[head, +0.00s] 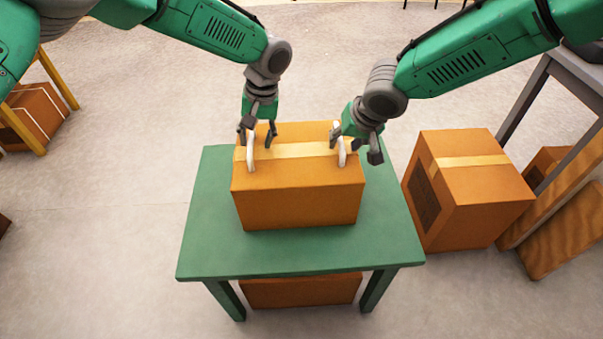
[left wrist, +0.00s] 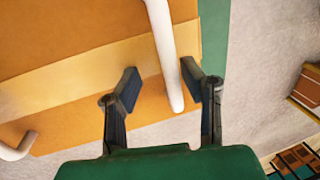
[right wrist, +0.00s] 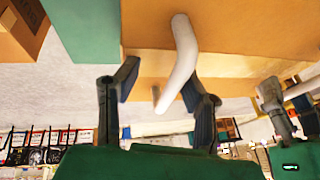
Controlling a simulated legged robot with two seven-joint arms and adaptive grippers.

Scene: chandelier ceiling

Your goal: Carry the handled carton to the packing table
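The handled carton (head: 297,205) is a brown box with a tan tape strip and two white handles on top. It sits on a green table (head: 215,250). My left gripper (head: 257,135) is open at the left handle (head: 250,150); in the left wrist view this handle (left wrist: 165,50) runs between the fingers, nearer the right one. My right gripper (head: 355,146) is open at the right handle (head: 341,150); in the right wrist view that handle (right wrist: 183,50) lies between the fingers, close to the right one. I cannot tell which table is the packing table.
A taped carton (head: 470,190) stands on the floor right of the green table. A grey-legged table (head: 525,95) and wooden boards (head: 565,235) are beyond it. Another carton (head: 300,291) is under the green table. A yellow-legged stand (head: 57,78) is at far left. Floor between is clear.

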